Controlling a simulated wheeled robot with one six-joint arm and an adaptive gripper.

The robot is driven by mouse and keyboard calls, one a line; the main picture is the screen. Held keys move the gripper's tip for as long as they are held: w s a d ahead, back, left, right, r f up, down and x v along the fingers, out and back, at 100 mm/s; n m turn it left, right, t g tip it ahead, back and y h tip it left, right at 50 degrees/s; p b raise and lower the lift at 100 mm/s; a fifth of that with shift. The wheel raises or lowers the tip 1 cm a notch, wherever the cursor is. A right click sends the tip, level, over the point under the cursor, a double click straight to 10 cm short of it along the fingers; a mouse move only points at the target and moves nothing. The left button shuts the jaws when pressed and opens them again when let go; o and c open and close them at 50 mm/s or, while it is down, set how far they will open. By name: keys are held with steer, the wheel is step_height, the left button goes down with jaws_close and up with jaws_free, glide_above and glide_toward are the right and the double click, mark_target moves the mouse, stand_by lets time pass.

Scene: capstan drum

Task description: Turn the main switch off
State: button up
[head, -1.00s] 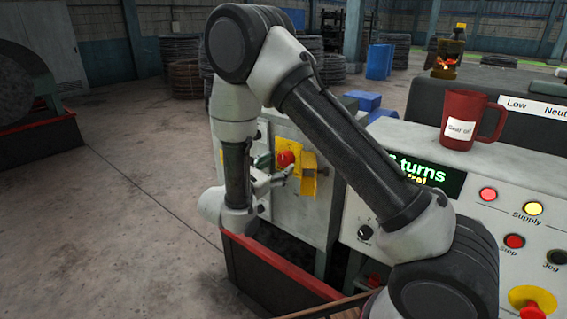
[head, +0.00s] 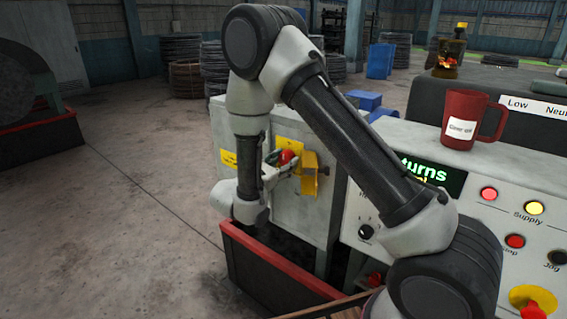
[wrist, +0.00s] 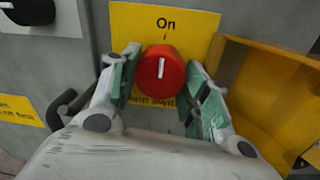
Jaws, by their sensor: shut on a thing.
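The main switch is a red round knob (wrist: 158,76) on a yellow plate (wrist: 190,25) marked "On" above it. Its white pointer line is upright, aimed at "On". In the head view the red knob (head: 287,157) shows on the front of a grey cabinet. My gripper (wrist: 161,80) has one green-padded finger on each side of the knob and is shut on it. Lettering under the knob is partly hidden by the gripper.
A yellow open cover or box (wrist: 265,90) stands out just right of the knob. A black handle (wrist: 65,105) and a black knob (wrist: 30,10) are on the left. The control desk (head: 400,160) with a red mug (head: 468,120) is to the right.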

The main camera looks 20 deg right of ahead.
steer(key=n, duration=0.4)
steer(key=shift+s, duration=0.1)
steer(key=n, duration=0.5)
steer(key=shift+r+g, duration=0.1)
steer(key=shift+g, duration=0.3)
steer(key=n, duration=0.4)
steer(key=shift+r+n+g, duration=0.15)
steer(key=shift+n+g, duration=0.15)
steer(key=shift+n, duration=1.8)
steer(key=o, duration=1)
